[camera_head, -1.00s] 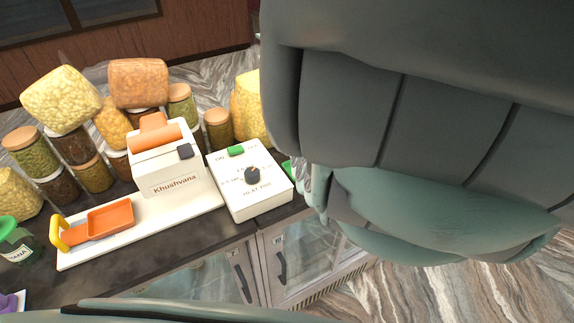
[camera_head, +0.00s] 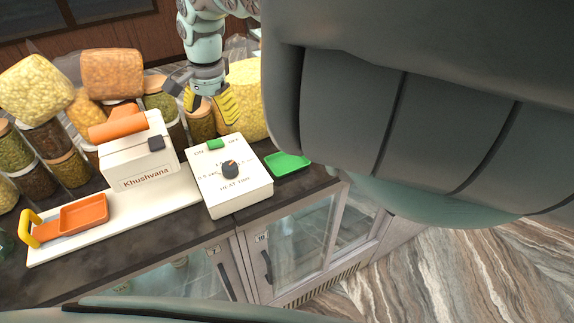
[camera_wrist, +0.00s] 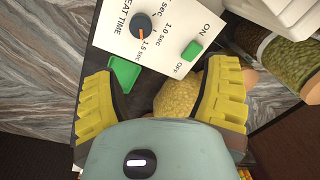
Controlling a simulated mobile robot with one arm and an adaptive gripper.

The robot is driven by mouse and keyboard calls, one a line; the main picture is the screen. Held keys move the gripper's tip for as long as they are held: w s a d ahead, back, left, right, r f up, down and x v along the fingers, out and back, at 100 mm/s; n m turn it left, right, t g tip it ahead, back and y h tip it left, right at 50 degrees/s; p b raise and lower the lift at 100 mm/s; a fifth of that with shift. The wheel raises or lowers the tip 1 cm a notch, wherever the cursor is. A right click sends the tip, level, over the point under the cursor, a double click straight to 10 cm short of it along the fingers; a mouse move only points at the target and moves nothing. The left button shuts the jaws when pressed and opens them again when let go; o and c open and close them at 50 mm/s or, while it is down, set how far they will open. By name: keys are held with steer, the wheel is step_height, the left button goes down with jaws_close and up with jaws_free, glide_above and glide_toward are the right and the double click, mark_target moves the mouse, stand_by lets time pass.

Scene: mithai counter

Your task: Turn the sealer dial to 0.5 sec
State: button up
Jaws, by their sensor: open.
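The sealer's control box (camera_head: 238,195) is white and sits on the dark counter. Its round black dial (camera_head: 231,169) has an orange pointer mark. In the wrist view the dial (camera_wrist: 141,26) appears with its pointer toward the 1.5 sec label. The 0.5 sec label (camera_head: 207,177) is left of the dial in the head view. My gripper (camera_head: 208,102) is open and empty, above and behind the box, apart from the dial. In the wrist view its yellow-padded fingers (camera_wrist: 160,95) are spread wide below the dial.
A green ON/OFF switch (camera_head: 215,144) is behind the dial. The white Khushvana sealer (camera_head: 138,165) stands left, with an orange tray (camera_head: 83,214) on its base. A green tray (camera_head: 288,162) lies right of the box. Several jars and filled bags (camera_head: 112,75) crowd the back.

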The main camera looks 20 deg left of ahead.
steer(key=d+h, duration=0.1)
steer(key=d, duration=0.1)
steer(key=b, duration=0.2)
glide_above(229, 166)
step_height(229, 166, down, 8)
steer(key=shift+f, duration=0.1)
steer(key=shift+s+a+f+p, duration=0.1)
steer(key=shift+f+p, duration=0.85)
steer(key=shift+f, duration=1.05)
steer(key=shift+f+p, duration=0.3)
steer(key=shift+f, duration=0.45)
steer(key=shift+a+f, duration=0.1)
steer(key=shift+f, duration=0.45)
steer(key=shift+d+f+p, duration=0.2)
steer(key=shift+f+p, duration=0.1)
steer(key=shift+f, duration=0.4)
steer(key=shift+o, duration=0.2)
